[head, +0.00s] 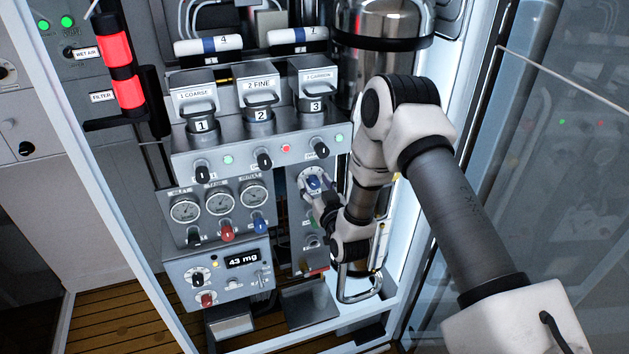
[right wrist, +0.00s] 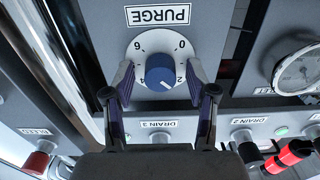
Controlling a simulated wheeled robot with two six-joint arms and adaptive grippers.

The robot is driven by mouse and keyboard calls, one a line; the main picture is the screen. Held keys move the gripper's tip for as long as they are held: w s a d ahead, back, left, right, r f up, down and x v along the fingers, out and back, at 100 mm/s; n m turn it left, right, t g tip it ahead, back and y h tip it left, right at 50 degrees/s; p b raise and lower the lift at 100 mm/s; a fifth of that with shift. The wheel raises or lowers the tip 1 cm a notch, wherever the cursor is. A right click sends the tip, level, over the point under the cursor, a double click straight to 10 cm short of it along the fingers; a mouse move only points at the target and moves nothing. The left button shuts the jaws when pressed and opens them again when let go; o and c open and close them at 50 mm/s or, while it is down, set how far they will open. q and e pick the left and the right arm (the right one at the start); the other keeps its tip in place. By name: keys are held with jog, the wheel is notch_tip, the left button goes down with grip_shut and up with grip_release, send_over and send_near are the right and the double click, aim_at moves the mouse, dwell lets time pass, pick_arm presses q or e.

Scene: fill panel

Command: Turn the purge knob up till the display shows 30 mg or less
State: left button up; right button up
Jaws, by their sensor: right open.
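The blue purge knob (right wrist: 156,70) sits on a white dial under the upside-down PURGE label in the right wrist view. Its white mark lies between 2 and 4. In the head view the knob (head: 313,182) shows on the narrow panel right of the gauges. My right gripper (right wrist: 160,73) is open, with one finger on each side of the knob; I cannot tell whether they touch it. In the head view the right gripper (head: 318,193) reaches the knob from the lower right. The display (head: 243,259) reads 43 mg. My left gripper is not in view.
Canisters 1, 2 and 3 (head: 260,115) stand above the panel. Three gauges (head: 219,202) and colored knobs lie left of the purge panel. A metal cylinder (head: 385,30) stands behind my right arm. Drain knobs (right wrist: 160,137) and another gauge (right wrist: 300,72) show near the gripper.

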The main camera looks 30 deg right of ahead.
jog(key=shift+s+r, duration=0.1)
jog(key=shift+s, duration=0.05)
grip_shut()
jog(key=shift+f+m+b, duration=0.25)
jog(key=shift+m+b, duration=0.65)
jog(key=shift+b, duration=0.3)
jog(key=m+b, duration=0.3)
jog(key=shift+m+b, duration=1.1)
jog(key=shift+b, duration=0.15)
jog(key=shift+r+m+b, duration=0.1)
jog(key=shift+m+b, duration=0.65)
jog(key=shift+m, duration=0.15)
